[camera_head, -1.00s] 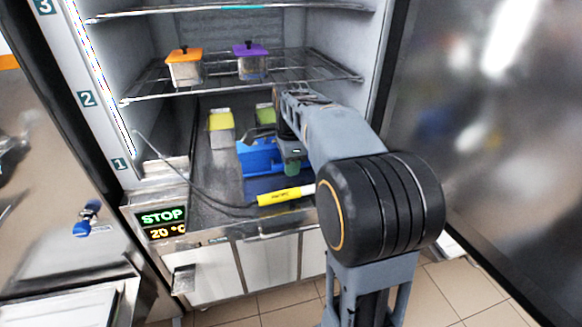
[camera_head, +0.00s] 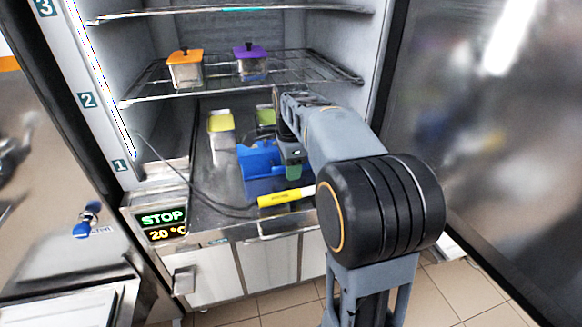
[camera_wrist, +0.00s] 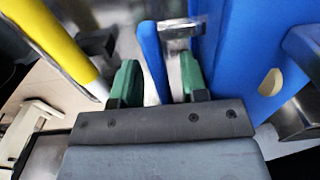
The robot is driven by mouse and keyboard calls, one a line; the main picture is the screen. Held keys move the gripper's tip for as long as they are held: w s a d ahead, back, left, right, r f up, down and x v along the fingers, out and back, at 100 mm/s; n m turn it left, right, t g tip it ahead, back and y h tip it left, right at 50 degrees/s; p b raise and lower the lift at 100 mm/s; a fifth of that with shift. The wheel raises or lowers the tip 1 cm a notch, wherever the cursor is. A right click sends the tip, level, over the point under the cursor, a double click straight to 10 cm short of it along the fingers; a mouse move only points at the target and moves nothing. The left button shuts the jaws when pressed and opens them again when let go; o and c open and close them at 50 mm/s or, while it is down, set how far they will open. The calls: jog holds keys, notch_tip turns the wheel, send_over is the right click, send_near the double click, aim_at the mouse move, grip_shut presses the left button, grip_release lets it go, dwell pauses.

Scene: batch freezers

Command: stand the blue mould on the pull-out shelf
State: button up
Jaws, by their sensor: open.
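The blue mould (camera_head: 260,160) is at the bottom of the open freezer, low over the metal floor or shelf surface (camera_head: 213,185). In the head view my arm partly hides it, and I cannot tell how it rests. My gripper (camera_wrist: 158,80) has green fingertips and is open. In the wrist view a thin blue strip of the mould (camera_wrist: 151,45) shows between the fingertips, apart from both as far as I can see. A large blue wall (camera_wrist: 238,50) with a hole stands just right of the right fingertip.
A yellow stick (camera_head: 287,197) with a dark cable lies across the front, just left of my gripper in the wrist view. Yellow-lidded (camera_head: 220,124) and green-lidded (camera_head: 265,115) containers stand behind. Orange-lidded (camera_head: 185,56) and purple-lidded (camera_head: 250,51) tubs sit on the rack above.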

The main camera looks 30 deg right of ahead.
notch_tip(320, 180, up, 12)
jog(key=p, duration=0.2)
jog(key=shift+f, duration=0.1)
dwell(0.6)
jog(key=s+a+f+n+p, duration=0.1)
jog(key=s+a+n, duration=0.1)
jog(key=n, duration=0.1)
jog(key=s+a+f+n+t+p, duration=0.1)
jog(key=s+a+n, duration=0.1)
jog(key=s+n, duration=0.1)
jog(key=s+a+f+n+t+p, duration=0.1)
jog(key=s+a+n+p, duration=0.1)
jog(key=n, duration=0.2)
jog(key=shift+s+f+n, duration=0.25)
jog(key=shift+f+n, duration=0.05)
jog(key=shift+f, duration=0.05)
jog(key=s+a+f+n+t+p, duration=0.1)
jog(key=s+a+f+n+p, duration=0.1)
jog(key=s+f+n, duration=0.5)
jog(key=s+a+n, duration=0.1)
jog(key=n, duration=0.1)
jog(key=shift+a+f+n+t, duration=0.2)
jog(key=shift+f+n+t, duration=0.1)
jog(key=shift+n, duration=0.1)
jog(key=shift+w, duration=0.1)
jog(key=shift+c, duration=0.3)
